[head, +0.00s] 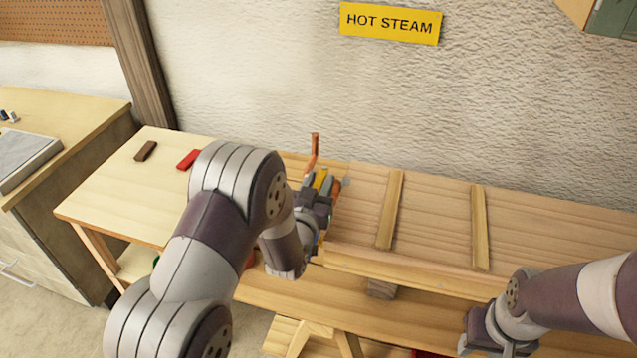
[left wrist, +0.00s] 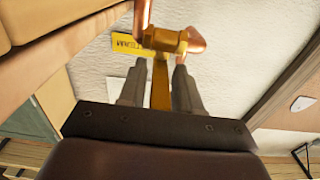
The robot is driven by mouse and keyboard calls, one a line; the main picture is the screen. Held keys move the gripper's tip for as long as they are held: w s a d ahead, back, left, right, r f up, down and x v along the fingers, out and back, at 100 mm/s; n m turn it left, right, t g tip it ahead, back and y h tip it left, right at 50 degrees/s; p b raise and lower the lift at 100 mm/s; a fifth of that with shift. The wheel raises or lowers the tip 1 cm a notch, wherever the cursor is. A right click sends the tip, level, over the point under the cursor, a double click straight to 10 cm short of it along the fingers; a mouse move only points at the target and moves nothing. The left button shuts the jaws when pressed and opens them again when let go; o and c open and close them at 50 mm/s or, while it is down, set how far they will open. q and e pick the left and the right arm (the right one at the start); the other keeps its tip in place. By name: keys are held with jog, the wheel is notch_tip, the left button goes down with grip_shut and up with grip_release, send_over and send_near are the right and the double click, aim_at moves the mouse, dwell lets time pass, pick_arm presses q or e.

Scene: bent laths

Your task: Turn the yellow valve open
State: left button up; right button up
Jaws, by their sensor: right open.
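The yellow valve (left wrist: 163,40) sits on a copper pipe (left wrist: 141,12), which also stands up behind the bench in the head view (head: 314,150). The valve's yellow lever (left wrist: 160,85) runs between the two grey fingers of my left gripper (left wrist: 158,85). In the head view the lever (head: 320,179) shows as a small yellow piece between the fingers of the left gripper (head: 318,184). The fingers stand close on either side of the lever; whether they press on it cannot be told. My right gripper (head: 478,340) is open at the lower right, far from the valve, its tips partly out of frame.
A yellow HOT STEAM sign (head: 391,23) hangs on the wall. The wooden bench (head: 440,215) has raised laths (head: 390,210) across its top. A red block (head: 188,159) and a brown block (head: 146,151) lie on the left tabletop. A cabinet (head: 75,115) stands further left.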

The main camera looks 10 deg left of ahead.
pick_arm(q)
grip_shut()
jog(key=shift+a+f+m+h+b, duration=0.15)
jog(key=shift+a+m+h+b, duration=0.1)
jog(key=shift+m+h+b, duration=0.6)
jog(key=shift+w+a+m+g+h, duration=0.15)
jog(key=shift+a+m+g+h, duration=0.25)
jog(key=shift+h, duration=0.75)
jog(key=shift+d+r+m+h, duration=0.1)
jog(key=shift+r+m+h, duration=0.1)
jog(key=shift+m+h, duration=0.1)
jog(key=shift+o, duration=1.8)
grip_release()
